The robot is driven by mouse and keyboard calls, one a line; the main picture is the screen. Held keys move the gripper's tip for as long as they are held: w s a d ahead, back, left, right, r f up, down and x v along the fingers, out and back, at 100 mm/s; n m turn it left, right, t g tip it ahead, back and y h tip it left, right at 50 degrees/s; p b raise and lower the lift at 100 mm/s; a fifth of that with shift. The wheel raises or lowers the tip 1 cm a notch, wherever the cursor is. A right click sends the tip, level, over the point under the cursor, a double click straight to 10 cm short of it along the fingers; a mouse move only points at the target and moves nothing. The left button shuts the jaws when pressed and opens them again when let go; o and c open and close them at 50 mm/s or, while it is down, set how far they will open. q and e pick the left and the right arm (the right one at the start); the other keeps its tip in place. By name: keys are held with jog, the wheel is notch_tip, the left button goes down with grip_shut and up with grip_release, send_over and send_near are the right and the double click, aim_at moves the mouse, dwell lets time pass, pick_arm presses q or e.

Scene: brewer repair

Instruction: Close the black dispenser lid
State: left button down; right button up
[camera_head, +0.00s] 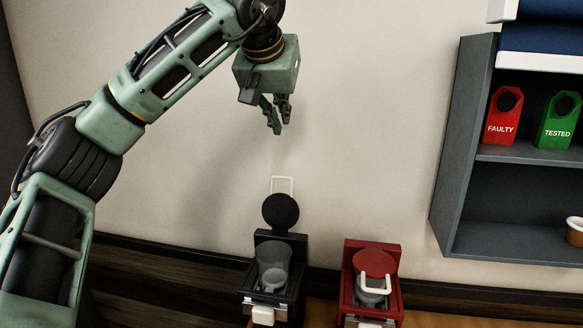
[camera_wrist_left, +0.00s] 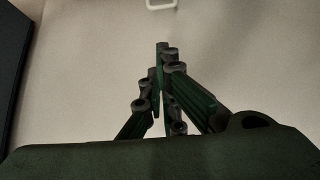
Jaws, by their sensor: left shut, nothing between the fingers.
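The black dispenser (camera_head: 272,277) stands on the counter against the wall, left of a red one. A grey cup-like insert sits open in the dispenser's top. My left gripper (camera_head: 275,127) is shut and empty, pointing down in the air above the lid and apart from it. My right gripper is not seen.
A grey wall shelf (camera_head: 463,130) at right holds a red FAULTY tag (camera_head: 502,117), a green TESTED tag (camera_head: 559,120) and a small cup (camera_head: 575,232). The wall between is clear.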

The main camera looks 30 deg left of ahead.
pick_arm(q)
jog(key=x, duration=0.4)
jog(key=s+f+x, duration=0.1)
jog(key=x, duration=0.3)
jog(key=s+x, duration=0.1)
jog(key=x, duration=0.4)
jog(key=shift+w+d+f, duration=0.1)
jog(key=shift+d+f, duration=0.2)
jog(key=shift+f, duration=0.1)
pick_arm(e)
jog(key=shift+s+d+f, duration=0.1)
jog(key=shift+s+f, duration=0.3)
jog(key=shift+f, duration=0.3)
